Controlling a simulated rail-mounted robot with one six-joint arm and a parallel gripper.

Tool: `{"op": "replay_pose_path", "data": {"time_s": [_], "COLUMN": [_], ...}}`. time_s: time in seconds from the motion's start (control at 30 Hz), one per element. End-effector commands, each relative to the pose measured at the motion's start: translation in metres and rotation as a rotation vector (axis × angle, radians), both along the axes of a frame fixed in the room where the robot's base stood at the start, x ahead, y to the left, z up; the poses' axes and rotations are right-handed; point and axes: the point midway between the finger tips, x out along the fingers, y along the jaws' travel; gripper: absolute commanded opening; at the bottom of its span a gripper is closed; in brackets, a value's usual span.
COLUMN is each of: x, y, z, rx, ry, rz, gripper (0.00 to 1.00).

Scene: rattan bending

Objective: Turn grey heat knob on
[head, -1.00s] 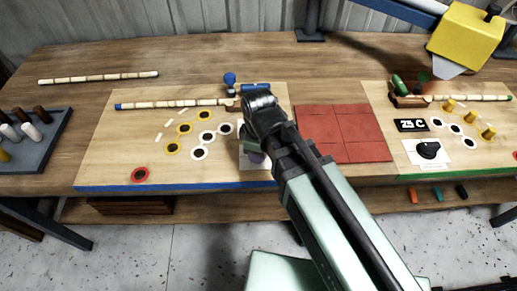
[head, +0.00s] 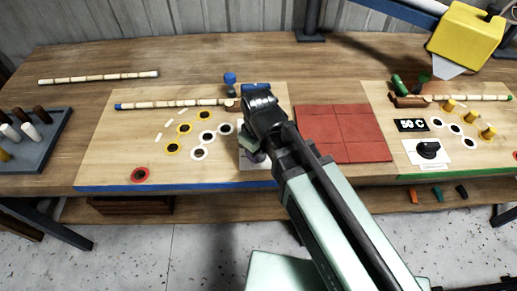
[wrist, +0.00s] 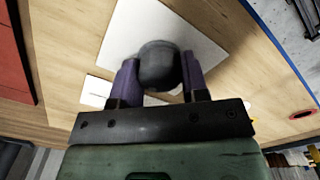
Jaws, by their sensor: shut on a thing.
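The grey heat knob (wrist: 158,66) shows in the wrist view, round and dark grey, on a white square plate (wrist: 118,35). My gripper (wrist: 160,72) has its two purple fingers closed against opposite sides of the knob. In the head view my gripper (head: 254,154) is low over the front right of the blue-edged board, and my arm hides the knob. Only a bit of its plate (head: 247,164) shows there. A black display (head: 411,125) on the green-edged board reads 50 C.
The blue-edged board (head: 105,160) holds yellow and white rings, a red ring (head: 140,174) and a segmented rattan stick (head: 170,104). Red tiles (head: 345,133) lie right of my arm. A black knob (head: 428,150) sits on the right board. A peg tray (head: 45,150) stands at far left.

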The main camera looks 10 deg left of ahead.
Motion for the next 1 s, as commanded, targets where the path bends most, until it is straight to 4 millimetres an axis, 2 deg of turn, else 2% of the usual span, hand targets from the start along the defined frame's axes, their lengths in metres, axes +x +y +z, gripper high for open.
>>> {"op": "replay_pose_path", "data": {"time_s": [0.23, 0.27, 0.4, 0.67, 0.77, 0.87, 1.0], "x": [0.000, 0.000, 0.000, 0.000, 0.000, 0.000, 0.000], "y": [0.000, 0.000, 0.000, 0.000, 0.000, 0.000, 0.000], "z": [0.000, 0.000, 0.000, 0.001, 0.009, 0.026, 0.062], "rx": [0.001, 0.001, 0.000, 0.000, 0.000, 0.000, 0.000], "ry": [0.001, 0.001, 0.000, 0.000, 0.000, 0.000, 0.000], "rz": [0.000, 0.000, 0.001, 0.001, 0.001, 0.001, 0.001], "gripper": [0.17, 0.46, 0.67, 0.67, 0.67, 0.67, 0.67]}}
